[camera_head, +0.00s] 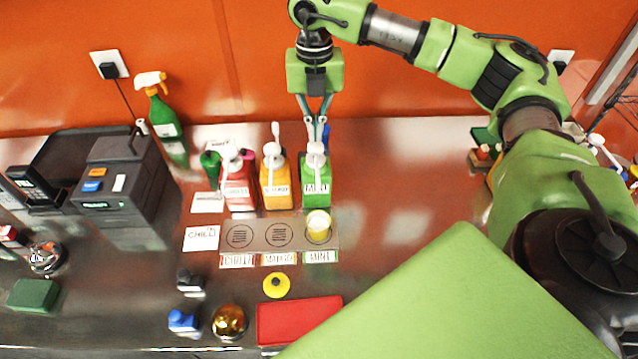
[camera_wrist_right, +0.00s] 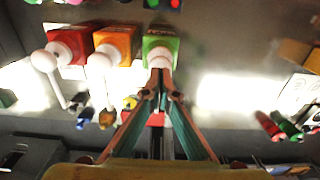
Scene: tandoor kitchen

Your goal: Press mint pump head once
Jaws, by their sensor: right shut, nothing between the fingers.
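The mint pump bottle (camera_head: 317,193) is green with a white pump head (camera_head: 316,155) and stands upright at the right end of a row of three bottles. My right gripper (camera_head: 315,139) is shut and empty, pointing down at the white pump head from above and behind. In the right wrist view the closed fingertips (camera_wrist_right: 160,92) overlap the pump head (camera_wrist_right: 159,60) of the green bottle (camera_wrist_right: 161,43); I cannot tell whether they touch. A cup with yellowish contents (camera_head: 319,228) stands on the mint spot of the drip tray (camera_head: 259,236). My left gripper is not in view.
The orange mango bottle (camera_head: 276,190) and the red chilli bottle (camera_head: 239,190) stand close to the left of the mint bottle. A green spray bottle (camera_head: 163,116) and a black printer (camera_head: 118,181) are further left. The counter right of the mint bottle is clear.

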